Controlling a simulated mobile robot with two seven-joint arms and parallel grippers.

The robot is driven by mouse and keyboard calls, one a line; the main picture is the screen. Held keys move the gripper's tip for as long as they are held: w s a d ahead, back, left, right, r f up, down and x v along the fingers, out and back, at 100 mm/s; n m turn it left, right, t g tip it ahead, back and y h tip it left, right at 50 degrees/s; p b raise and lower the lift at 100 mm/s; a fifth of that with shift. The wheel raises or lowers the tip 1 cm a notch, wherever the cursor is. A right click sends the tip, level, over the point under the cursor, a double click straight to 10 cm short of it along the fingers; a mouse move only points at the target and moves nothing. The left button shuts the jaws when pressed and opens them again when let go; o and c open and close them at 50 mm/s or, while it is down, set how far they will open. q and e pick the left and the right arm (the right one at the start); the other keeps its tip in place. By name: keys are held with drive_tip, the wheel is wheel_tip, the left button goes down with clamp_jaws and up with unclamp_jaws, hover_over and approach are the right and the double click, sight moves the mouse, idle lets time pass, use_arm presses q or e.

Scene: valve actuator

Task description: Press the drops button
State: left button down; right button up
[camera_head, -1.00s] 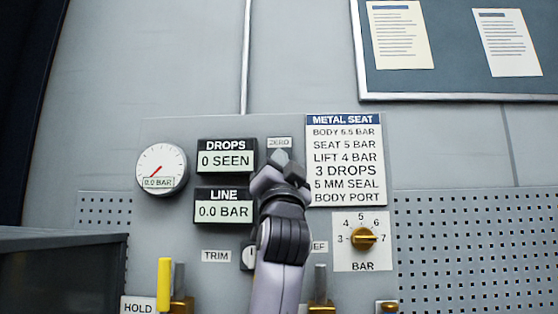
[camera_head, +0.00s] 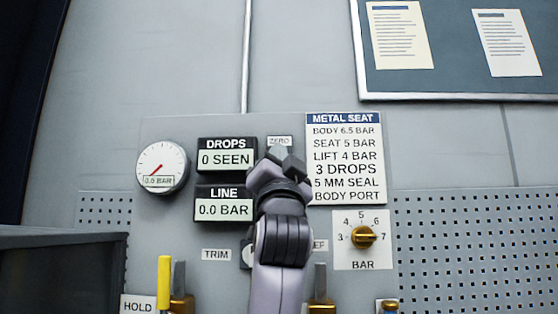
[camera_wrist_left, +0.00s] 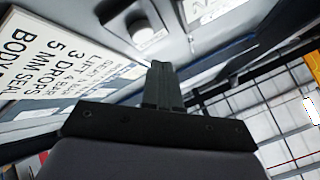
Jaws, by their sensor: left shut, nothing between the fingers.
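The DROPS display (camera_head: 227,155) is a dark box on the panel that reads 0 SEEN. My left gripper (camera_head: 283,158) is just right of it, below the small ZERO label (camera_head: 279,141), with its fingers shut and empty. In the left wrist view the shut fingers (camera_wrist_left: 164,84) point up toward a pale round button (camera_wrist_left: 146,32) on a dark housing. The button is beyond and left of the fingertips there, with no visible contact. In the head view my gripper hides the panel spot below ZERO. My right gripper is not in view.
The LINE display (camera_head: 224,204) reads 0.0 BAR, and the round gauge (camera_head: 162,167) is left of it. The METAL SEAT sign (camera_head: 345,160) is close on the right, above a brass BAR knob (camera_head: 364,237). A yellow lever (camera_head: 164,284) and other fittings stand below.

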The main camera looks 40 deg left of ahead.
use_arm(q)
drive_tip(key=shift+s+d, duration=1.15)
drive_tip(key=shift+s, duration=0.15)
